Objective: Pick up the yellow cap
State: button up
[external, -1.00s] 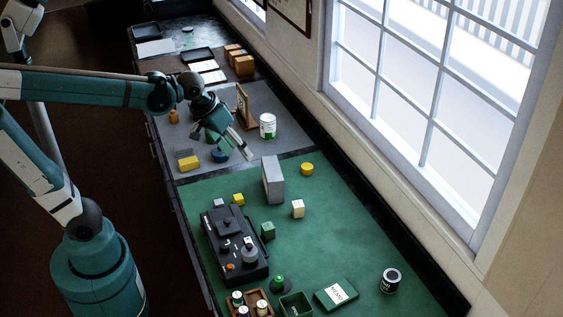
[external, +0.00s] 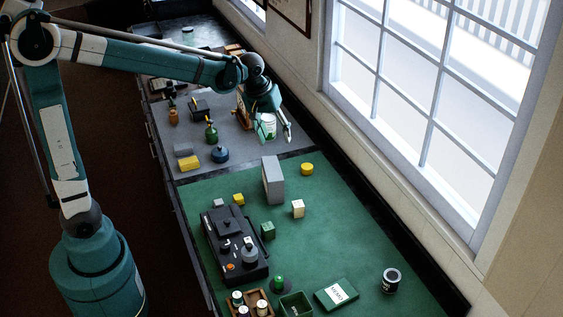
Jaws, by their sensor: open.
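A round, short yellow cap (external: 307,169) lies on the green mat (external: 340,230) near its far right side, just right of a tall grey block. My gripper (external: 277,136) is open, with its fingers pointing down, above the back of the counter. It is apart from the yellow cap, up and to the left of it in the picture. Nothing shows clearly between the fingers; a white can (external: 270,122) is partly hidden behind them.
The tall grey block (external: 272,180) stands close to the cap's left. A yellow block (external: 190,162), a blue round item (external: 220,154) and a green bottle (external: 211,132) stand on the grey mat. The window wall runs along the right. The green mat's right part is mostly clear.

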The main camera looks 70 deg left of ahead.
jog(key=w+a+f+n+g, duration=0.2)
jog(key=w+a+f+n, duration=0.35)
jog(key=w, duration=0.55)
jog(key=n+g+p, duration=0.1)
jog(key=n+p, duration=0.1)
jog(key=n, duration=0.1)
send_over(307, 166)
jog(key=shift+m, duration=0.25)
jog(key=f, duration=1.5)
jog(key=shift+a, duration=0.2)
jog(key=shift+f, duration=0.1)
jog(key=shift+f, duration=1.25)
jog(key=shift+d+f, duration=0.15)
jog(key=shift+f, duration=2.45)
